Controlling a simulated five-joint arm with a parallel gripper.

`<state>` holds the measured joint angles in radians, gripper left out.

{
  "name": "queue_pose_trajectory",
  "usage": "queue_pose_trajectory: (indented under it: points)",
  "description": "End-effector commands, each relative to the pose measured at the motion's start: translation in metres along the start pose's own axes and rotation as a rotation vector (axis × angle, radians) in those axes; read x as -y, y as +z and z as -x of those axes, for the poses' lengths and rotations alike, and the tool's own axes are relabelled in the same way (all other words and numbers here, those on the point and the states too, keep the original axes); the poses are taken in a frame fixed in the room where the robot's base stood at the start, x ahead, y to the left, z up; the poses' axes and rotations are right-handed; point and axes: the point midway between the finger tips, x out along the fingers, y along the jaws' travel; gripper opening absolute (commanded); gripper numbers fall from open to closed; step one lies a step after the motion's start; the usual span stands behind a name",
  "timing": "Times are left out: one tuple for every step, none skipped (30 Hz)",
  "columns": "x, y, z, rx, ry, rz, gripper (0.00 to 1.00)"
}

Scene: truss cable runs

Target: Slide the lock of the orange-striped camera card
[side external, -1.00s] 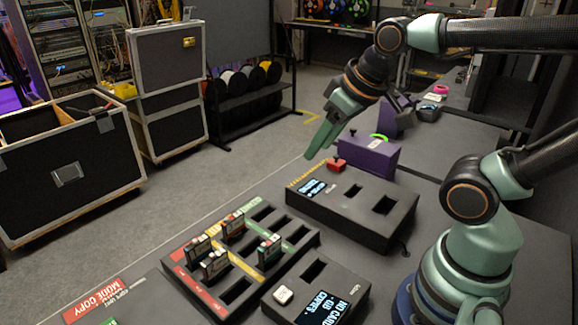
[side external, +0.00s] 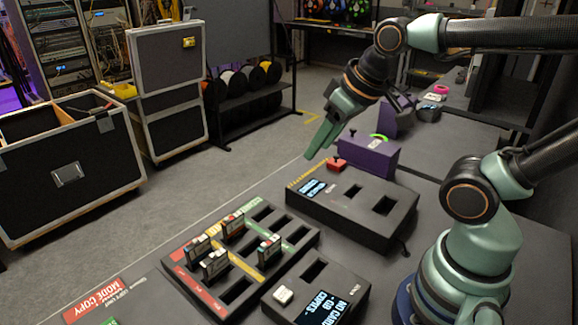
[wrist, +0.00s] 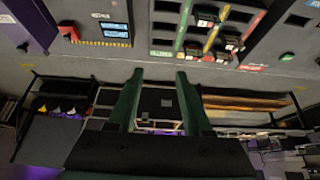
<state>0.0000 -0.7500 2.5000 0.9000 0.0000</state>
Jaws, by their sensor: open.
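Several small dark camera cards stand upright in the slotted tray (side external: 308,243), which has red, yellow and green stripes. One card (side external: 232,227) stands at the back, two stand at the left, and another (side external: 270,251) stands to the right. Their stripe colours are too small to tell apart surely, and I cannot make out the locks. My gripper (side external: 313,153) is open and empty, high above and behind the tray, beyond the table's far edge. In the wrist view its two green fingers (wrist: 160,76) are spread apart, with the tray at the top right.
A black reader box (side external: 350,215) with a lit screen and two slots lies behind the tray. A purple block (side external: 372,157) and a red knob (side external: 337,165) are near it. A smaller box (side external: 345,284) with a screen and white button is in front.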

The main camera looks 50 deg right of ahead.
Motion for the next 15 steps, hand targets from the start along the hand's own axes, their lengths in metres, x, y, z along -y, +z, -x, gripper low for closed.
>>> queue_pose_trajectory:
  points:
    - [0.0,0.0,0.0,0.0,0.0,0.0,0.5]
    - [0.0,0.0,0.0,0.0,0.0,0.0,0.5]
    - [0.0,0.0,0.0,0.0,0.0,0.0,0.39]
    - [0.0,0.0,0.0,0.001,0.0,0.0,0.27]
    - [0.0,-0.001,0.0,0.002,-0.001,0.0,0.16]
    - [0.001,-0.003,0.0,0.006,-0.002,0.0,0.0]
    - [0.002,-0.004,-0.001,0.012,-0.004,0.0,0.0]
    - [0.004,-0.006,-0.001,0.021,-0.006,0.001,0.0]
    - [0.006,-0.01,-0.002,0.034,-0.009,0.001,0.0]
    - [0.008,-0.013,-0.003,0.046,-0.011,0.001,0.0]
    - [0.01,-0.017,-0.004,0.06,-0.014,0.0,0.0]
    - [0.014,-0.023,-0.007,0.081,-0.018,-0.001,0.0]
    - [0.017,-0.028,-0.009,0.096,-0.021,-0.001,0.0]
    - [0.02,-0.033,-0.012,0.113,-0.023,-0.001,0.0]
    - [0.025,-0.039,-0.016,0.137,-0.026,-0.002,0.0]
